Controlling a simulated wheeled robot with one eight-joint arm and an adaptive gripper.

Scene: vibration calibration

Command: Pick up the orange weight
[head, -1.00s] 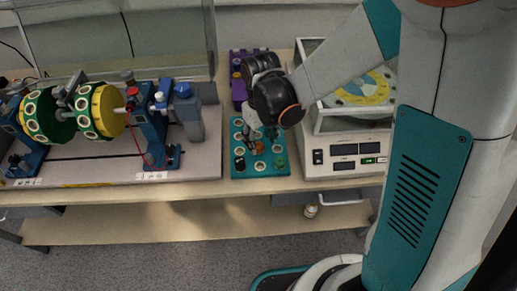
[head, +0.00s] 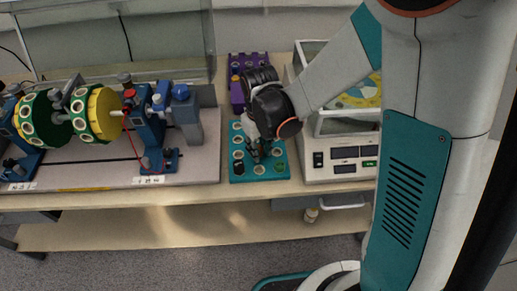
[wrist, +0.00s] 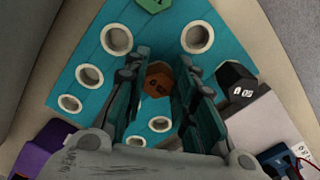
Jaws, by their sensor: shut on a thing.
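The orange weight (wrist: 157,78) shows in the wrist view as a dark orange piece with a mark on its top. It sits between the two fingers of my gripper (wrist: 156,76), which is shut on it. In the head view my gripper (head: 260,153) points down at the teal rack (head: 244,177), and its fingers hide the weight. I cannot tell whether the weight is still in its hole or slightly raised.
A green weight (head: 279,167) and a black weight (head: 239,168) stand in the rack near my fingers. A purple rack (head: 237,92) is behind, a balance (head: 345,172) to the right, and a rotor rig (head: 103,112) to the left.

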